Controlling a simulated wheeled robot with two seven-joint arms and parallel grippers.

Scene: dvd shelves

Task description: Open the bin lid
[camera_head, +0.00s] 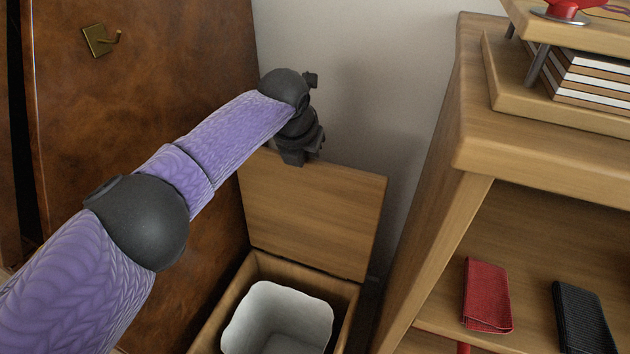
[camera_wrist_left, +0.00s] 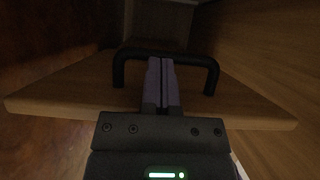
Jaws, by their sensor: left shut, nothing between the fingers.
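The wooden bin lid (camera_head: 310,215) stands raised, close to upright, behind the open bin box (camera_head: 343,300). A white liner (camera_head: 245,315) shows inside the box. My left gripper (camera_head: 293,160) is at the lid's top edge. In the left wrist view the lid (camera_wrist_left: 70,93) carries a dark bar handle (camera_wrist_left: 195,62). My left gripper's fingers (camera_wrist_left: 162,65) are shut together with nothing between them and overlap the middle of the handle. I cannot tell whether they touch it. My right gripper is not in view.
A wooden shelf unit (camera_head: 480,130) stands close on the right, with a red wallet (camera_head: 487,295) and a black wallet (camera_head: 583,318). A pale wall (camera_head: 370,70) is behind the lid.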

